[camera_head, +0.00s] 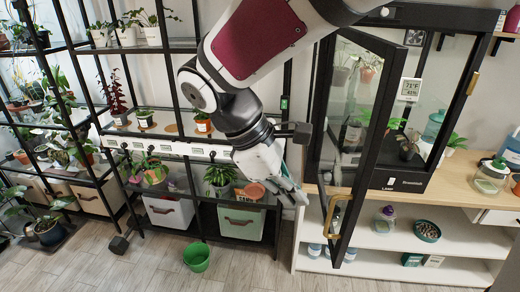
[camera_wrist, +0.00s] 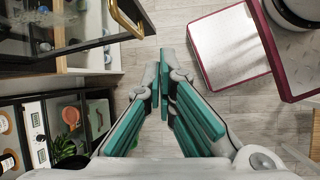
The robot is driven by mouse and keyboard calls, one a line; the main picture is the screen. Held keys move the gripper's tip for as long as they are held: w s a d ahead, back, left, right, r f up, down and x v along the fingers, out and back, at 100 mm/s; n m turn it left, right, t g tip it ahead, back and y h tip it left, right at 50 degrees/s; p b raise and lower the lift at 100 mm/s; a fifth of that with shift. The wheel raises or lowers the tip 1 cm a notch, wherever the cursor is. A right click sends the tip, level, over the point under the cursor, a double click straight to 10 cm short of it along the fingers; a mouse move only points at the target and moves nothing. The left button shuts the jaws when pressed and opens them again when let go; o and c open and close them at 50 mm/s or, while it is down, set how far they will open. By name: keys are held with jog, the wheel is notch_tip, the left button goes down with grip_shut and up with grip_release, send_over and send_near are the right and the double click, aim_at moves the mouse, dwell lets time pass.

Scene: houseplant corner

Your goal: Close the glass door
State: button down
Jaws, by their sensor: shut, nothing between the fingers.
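The glass door (camera_head: 377,110) has a black frame and stands open, swung out from the black-framed plant cabinet (camera_head: 420,181) on the wooden counter. Its brass handle (camera_head: 335,215) is near the lower free edge. In the wrist view the handle (camera_wrist: 126,18) and the dark door frame (camera_wrist: 75,47) are at upper left. My gripper (camera_head: 301,199) is just left of the door's lower part in the head view and appears apart from it. In the wrist view my gripper (camera_wrist: 164,65) has its teal-padded fingers together, with nothing between them.
The counter (camera_head: 465,172) has white shelves below, with a jar (camera_head: 386,217) and a bowl (camera_head: 427,231). A black plant rack with pots and storage bins (camera_head: 241,221) stands at left. A green bucket (camera_head: 197,257) is on the floor. Open floor lies in front.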

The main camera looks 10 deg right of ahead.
jog(key=w+a+f+n+h+b, duration=0.1)
jog(key=w+a+f+n+h, duration=0.2)
jog(key=w+a+f+n, duration=0.15)
jog(key=d+r+p+x, duration=0.1)
jog(key=x, duration=1.2)
jog(key=shift+d, duration=0.2)
jog(key=shift+r, duration=0.15)
jog(key=shift+d, duration=0.15)
